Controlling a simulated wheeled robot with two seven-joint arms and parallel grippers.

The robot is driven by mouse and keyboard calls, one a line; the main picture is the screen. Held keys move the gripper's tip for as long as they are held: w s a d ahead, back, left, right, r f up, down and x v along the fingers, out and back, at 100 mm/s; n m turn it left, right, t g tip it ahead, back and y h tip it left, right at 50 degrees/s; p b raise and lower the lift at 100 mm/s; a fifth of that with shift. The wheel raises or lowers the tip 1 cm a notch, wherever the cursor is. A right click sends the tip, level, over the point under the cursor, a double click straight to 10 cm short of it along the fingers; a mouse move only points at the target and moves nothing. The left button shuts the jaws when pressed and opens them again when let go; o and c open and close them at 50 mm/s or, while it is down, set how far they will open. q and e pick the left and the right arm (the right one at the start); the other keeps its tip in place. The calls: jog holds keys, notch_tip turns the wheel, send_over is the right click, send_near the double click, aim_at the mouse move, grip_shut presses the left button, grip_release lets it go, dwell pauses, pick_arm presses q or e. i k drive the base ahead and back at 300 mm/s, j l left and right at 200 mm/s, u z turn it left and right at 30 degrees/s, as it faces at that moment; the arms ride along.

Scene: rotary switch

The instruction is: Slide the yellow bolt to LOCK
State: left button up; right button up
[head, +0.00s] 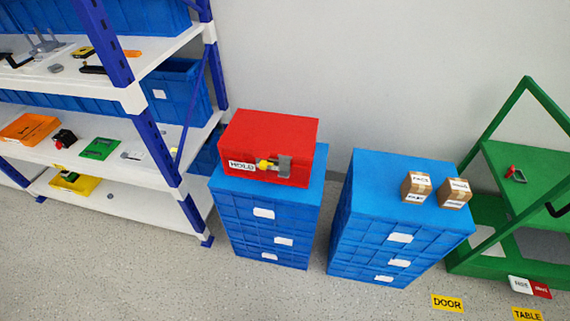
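A red box (270,139) sits on top of the left stack of blue crates (266,227). On its front face is a small yellow bolt (265,164). A grey metal bracket (284,166) is just right of the bolt. A white label (241,165) left of the bolt seems to read HOLD. No LOCK marking can be read at this size. The exact position of the bolt in its travel is too small to tell. Neither of my grippers is in view.
A second blue crate stack (379,233) stands to the right with two cardboard boxes (416,187) (454,193) on it. A blue-and-white shelf (150,136) is at the left, a green cart (515,175) at the right. The floor in front is clear apart from yellow labels (447,303).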

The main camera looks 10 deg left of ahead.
aim_at(262, 165)
jog(key=k+j, duration=0.9)
jog(key=j+z, duration=0.05)
jog(key=j, duration=0.1)
